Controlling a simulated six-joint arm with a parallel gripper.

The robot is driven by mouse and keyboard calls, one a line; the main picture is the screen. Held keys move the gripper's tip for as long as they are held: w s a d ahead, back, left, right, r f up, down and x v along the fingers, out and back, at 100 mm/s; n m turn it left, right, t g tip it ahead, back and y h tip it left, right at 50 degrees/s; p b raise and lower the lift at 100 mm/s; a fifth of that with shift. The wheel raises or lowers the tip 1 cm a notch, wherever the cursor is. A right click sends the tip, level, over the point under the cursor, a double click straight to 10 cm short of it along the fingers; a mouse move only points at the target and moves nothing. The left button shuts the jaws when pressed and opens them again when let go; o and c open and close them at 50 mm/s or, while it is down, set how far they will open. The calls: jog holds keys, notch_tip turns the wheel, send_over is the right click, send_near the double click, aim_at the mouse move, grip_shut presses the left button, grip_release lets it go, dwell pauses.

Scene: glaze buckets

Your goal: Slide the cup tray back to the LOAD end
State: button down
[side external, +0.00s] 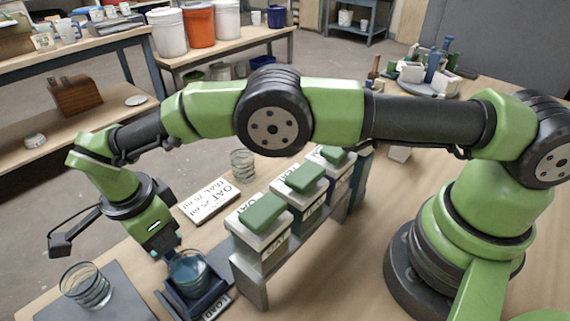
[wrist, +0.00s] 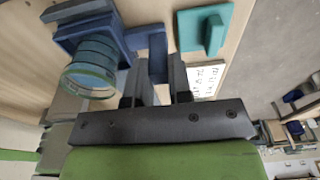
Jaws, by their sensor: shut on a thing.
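The cup tray (side external: 213,289) is a dark blue holder at the front of the bench, and it also shows at upper left in the wrist view (wrist: 68,36). A clear cup (side external: 188,270) with blue-teal contents stands in it. My gripper (side external: 172,255) is right behind the cup, pointing down. In the wrist view my gripper (wrist: 159,68) is shut on a blue upright part of the tray, beside the cup (wrist: 90,72). A small label (side external: 217,307) lies by the tray's front; its lettering looks like LOAD. The cup hides part of the tray.
A row of dispensers with green lids (side external: 263,212) stands on a grey stand just right of the tray. An empty glass (side external: 86,285) sits on a grey mat at left. A lettered card (side external: 209,200) and another glass (side external: 243,165) lie behind.

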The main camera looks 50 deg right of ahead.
jog(key=c, duration=1.1)
grip_release()
jog(key=shift+r, duration=3.5)
jog(key=s+d+r+n+t+y, duration=0.15)
jog(key=d+r+n, duration=0.25)
jog(key=d+r, duration=0.45)
jog(key=s+d+r+n+t+y, duration=0.1)
jog(key=s+d+r+n, duration=0.15)
jog(key=d+r, duration=0.6)
jog(key=s+d+n+t, duration=0.1)
jog(key=s+d+n, duration=0.1)
jog(key=s, duration=0.3)
jog(key=s+d+r+n+t, duration=0.1)
jog(key=s+d+n+t, duration=0.1)
jog(key=s, duration=0.4)
jog(key=s+d+r+n+t+y, duration=0.1)
jog(key=s+d+n, duration=0.1)
jog(key=s, duration=0.4)
jog(key=shift+d+r+n+t, duration=0.1)
jog(key=shift+d+n+t, duration=0.3)
jog(key=shift+n, duration=0.35)
